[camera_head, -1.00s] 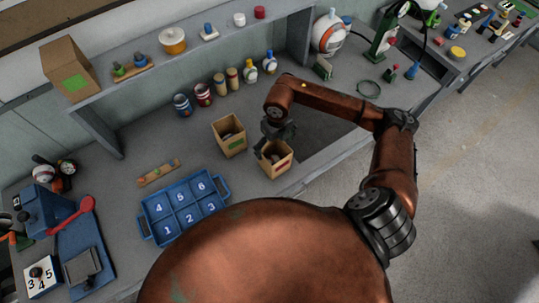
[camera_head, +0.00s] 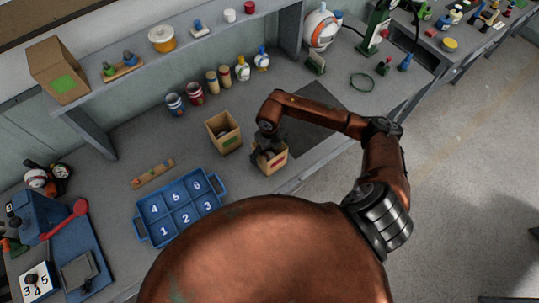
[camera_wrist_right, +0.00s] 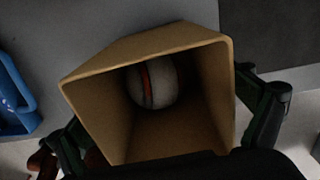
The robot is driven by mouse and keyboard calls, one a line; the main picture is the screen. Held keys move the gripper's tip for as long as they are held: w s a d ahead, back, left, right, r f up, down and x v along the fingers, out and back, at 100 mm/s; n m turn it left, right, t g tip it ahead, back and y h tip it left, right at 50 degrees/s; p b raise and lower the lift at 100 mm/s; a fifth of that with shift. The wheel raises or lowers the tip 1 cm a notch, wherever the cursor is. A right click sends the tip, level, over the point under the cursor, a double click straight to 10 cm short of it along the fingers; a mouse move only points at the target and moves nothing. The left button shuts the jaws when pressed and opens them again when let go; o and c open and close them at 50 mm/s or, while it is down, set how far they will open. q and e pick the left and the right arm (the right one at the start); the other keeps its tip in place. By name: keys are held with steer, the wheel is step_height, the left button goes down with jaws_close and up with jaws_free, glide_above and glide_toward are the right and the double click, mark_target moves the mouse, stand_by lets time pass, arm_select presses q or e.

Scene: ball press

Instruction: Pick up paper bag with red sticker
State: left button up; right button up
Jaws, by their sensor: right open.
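The paper bag with the red sticker (camera_head: 274,164) stands upright on the grey bench, and my right gripper (camera_head: 265,146) is over it, hiding part of its top and rim. In the right wrist view the open bag (camera_wrist_right: 110,83) shows from above, with a white ball with a red stripe (camera_wrist_right: 152,84) inside. My right gripper (camera_wrist_right: 168,128) is open, with one finger on each side of the bag. Whether the fingers touch its walls cannot be told. My left gripper is not in view.
A blue numbered tray (camera_head: 222,185) lies in front left, also showing in the wrist view (camera_wrist_right: 14,95). Cans and bottles stand behind. A dark mat (camera_head: 315,130) lies to the right.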

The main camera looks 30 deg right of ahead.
steer(key=shift+f, duration=0.25)
steer(key=shift+c, duration=0.5)
steer(key=c, duration=1.1)
